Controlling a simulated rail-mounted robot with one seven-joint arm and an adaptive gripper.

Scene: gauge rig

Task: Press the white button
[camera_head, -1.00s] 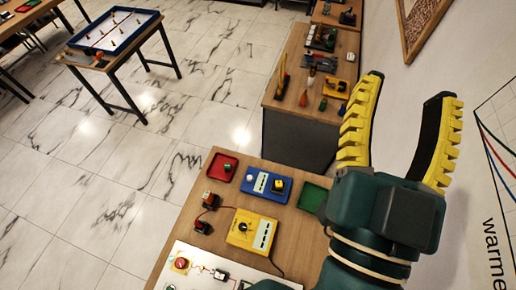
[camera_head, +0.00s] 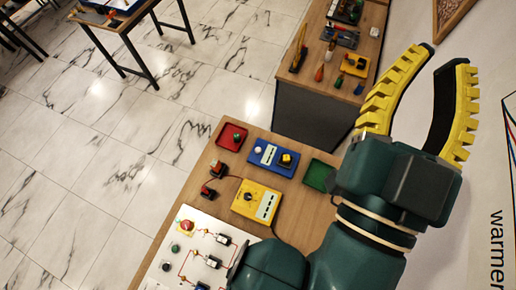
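A small white round knob, which looks like the white button (camera_head: 259,150), sits at the left end of a blue box (camera_head: 256,159) on the wooden table. The box also has a pale label panel and a yellow block with a dark top (camera_head: 286,159). My gripper (camera_head: 441,57) is at the right, raised above the table, with its yellow-ribbed fingers pointing up and apart. It is open and empty, well away from the blue box. Nothing covers the white button.
A yellow meter box (camera_head: 256,201) stands in front of the blue box. A red tray (camera_head: 232,137) and a green tray (camera_head: 318,175) flank it. A white circuit panel (camera_head: 208,222) with a red button (camera_head: 187,226) lies at lower left. A wall borders the right.

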